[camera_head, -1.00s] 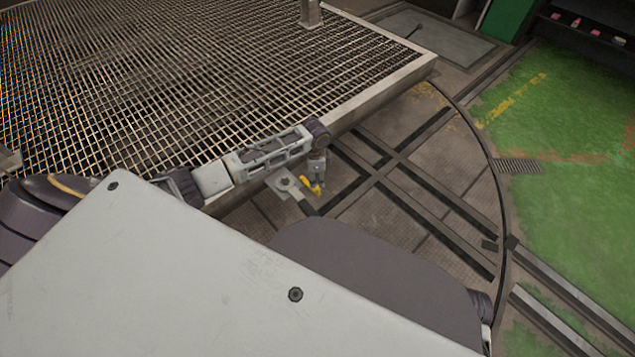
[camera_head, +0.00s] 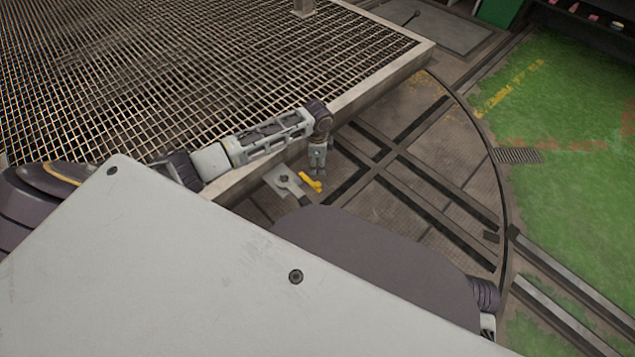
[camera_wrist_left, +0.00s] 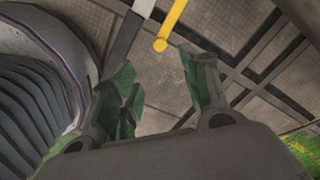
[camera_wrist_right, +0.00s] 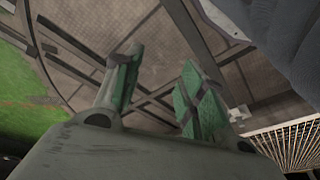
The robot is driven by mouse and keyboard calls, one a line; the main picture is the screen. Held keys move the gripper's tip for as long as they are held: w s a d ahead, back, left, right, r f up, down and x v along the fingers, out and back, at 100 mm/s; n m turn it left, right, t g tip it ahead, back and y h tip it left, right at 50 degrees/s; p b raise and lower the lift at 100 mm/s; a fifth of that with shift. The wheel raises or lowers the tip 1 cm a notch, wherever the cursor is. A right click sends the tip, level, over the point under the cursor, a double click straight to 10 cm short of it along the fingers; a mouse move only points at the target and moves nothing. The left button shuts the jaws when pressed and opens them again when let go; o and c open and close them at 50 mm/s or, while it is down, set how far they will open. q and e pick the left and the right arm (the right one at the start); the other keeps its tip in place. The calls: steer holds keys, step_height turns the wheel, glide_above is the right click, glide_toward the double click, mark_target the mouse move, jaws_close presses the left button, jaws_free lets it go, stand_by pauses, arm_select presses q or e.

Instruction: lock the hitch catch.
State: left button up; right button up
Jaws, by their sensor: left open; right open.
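The hitch catch has a yellow handle (camera_head: 311,183) beside a grey hitch plate (camera_head: 284,181) at the front edge of the grated platform. My left gripper (camera_head: 317,172) points down just behind the yellow handle. In the left wrist view, my left gripper (camera_wrist_left: 160,95) is open and empty, and the yellow handle (camera_wrist_left: 170,25) with its round end lies beyond the fingertips, apart from them. My right gripper (camera_wrist_right: 162,70) is open and empty over the floor in the right wrist view. The head view does not show it; my own body covers the lower middle.
The grated platform (camera_head: 180,70) fills the left and back. Dark rails (camera_head: 400,165) cross the round turntable floor to the right. A green floor area (camera_head: 570,110) lies farther right. The floor right of the handle is clear of loose things.

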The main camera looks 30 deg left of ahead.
arm_select(q)
steer(key=shift+f, duration=0.15)
steer(key=b, duration=0.3)
glide_above(317, 184)
step_height(317, 184, down, 7)
steer(key=shift+d+r, duration=0.1)
steer(key=shift+r, duration=0.05)
step_height(317, 184, down, 5)
steer(key=shift+f+b, duration=0.1)
steer(key=shift+b, duration=0.8)
steer(key=shift+f+b, duration=0.35)
steer(key=shift+f, duration=0.45)
arm_select(e)
steer(key=shift+t+y, duration=0.7)
steer(key=shift+t, duration=0.2)
steer(key=shift+w+a+f, duration=0.25)
steer(key=shift+a+f, duration=0.4)
steer(key=shift+f, duration=0.2)
steer(key=shift+w+a+f, duration=0.25)
steer(key=shift+a+f, duration=0.4)
steer(key=shift+f, duration=0.2)
arm_select(q)
steer(key=shift+c, duration=0.2)
jaws_close()
